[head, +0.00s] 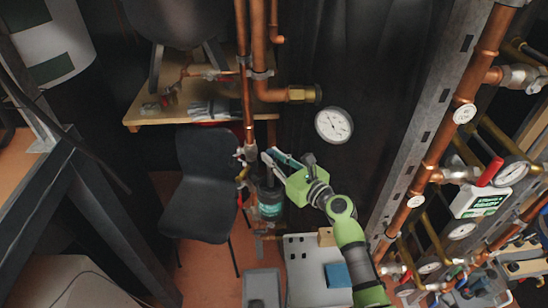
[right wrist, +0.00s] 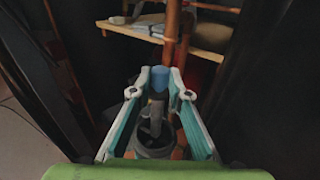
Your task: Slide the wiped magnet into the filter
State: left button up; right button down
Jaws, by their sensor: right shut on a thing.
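My right gripper (head: 272,158) reaches in from the lower right, over the filter (head: 269,204), a dark upright body with a teal band beside the copper pipe. In the right wrist view my right gripper (right wrist: 158,73) is shut on the magnet (right wrist: 158,80), whose blue end shows between the fingertips. A grey part hangs below the blue end, above or partly within the dark round filter (right wrist: 154,148). I cannot tell how deep it reaches. In the head view the fingers and arm hide the magnet. My left gripper is not in view.
Copper pipes (head: 247,90) rise just behind the filter. A dark chair (head: 207,175) stands close on the left. A wooden shelf (head: 150,119) with gloves (head: 215,110) is behind. A grey tray (head: 262,286) and a pale perforated board (head: 303,285) lie below.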

aim_at(272, 180)
jog(key=shift+f+b, duration=0.65)
jog(key=shift+f, duration=0.25)
jog(key=shift+f, duration=0.1)
jog(key=shift+f+b, duration=0.7)
jog(key=shift+f, duration=0.05)
jog(key=shift+f+b, duration=0.3)
jog(key=shift+f, duration=0.05)
dwell(0.3)
jog(key=shift+f+b, duration=0.6)
jog(key=shift+f, duration=0.15)
jog(key=shift+f, duration=0.2)
jog(key=shift+f+b, duration=0.85)
jog(key=shift+f, duration=0.25)
dwell(0.4)
jog(key=shift+f+b, duration=0.8)
jog(key=shift+b, duration=0.05)
